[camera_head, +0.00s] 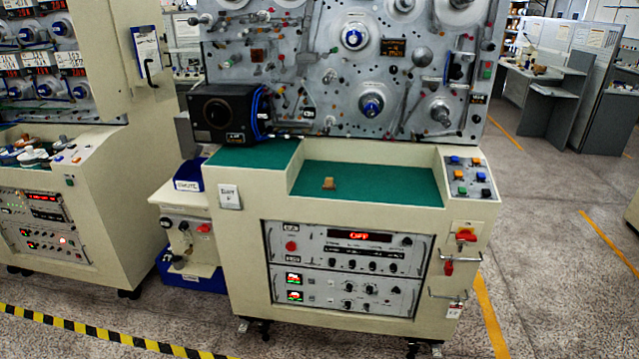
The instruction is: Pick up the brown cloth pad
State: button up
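A small brown, block-like object (328,184), which looks like the brown cloth pad, rests on the green work surface (390,187) of the winding machine. It sits left of the middle of that recessed surface, with bare green around it. It is too small in the picture to make out its cloth texture. My gripper is not in view, so its state and its distance from the pad do not show.
The upright spindle panel (300,85) rises behind the green surface. A black box (222,115) stands on the raised left part. A button panel (469,176) lies to the right. A red-handled switch (466,237) is on the front. Open floor (560,250) lies to the right.

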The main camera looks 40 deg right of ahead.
aim_at(329, 186)
jog(key=i, duration=0.85)
jog(key=z, duration=0.05)
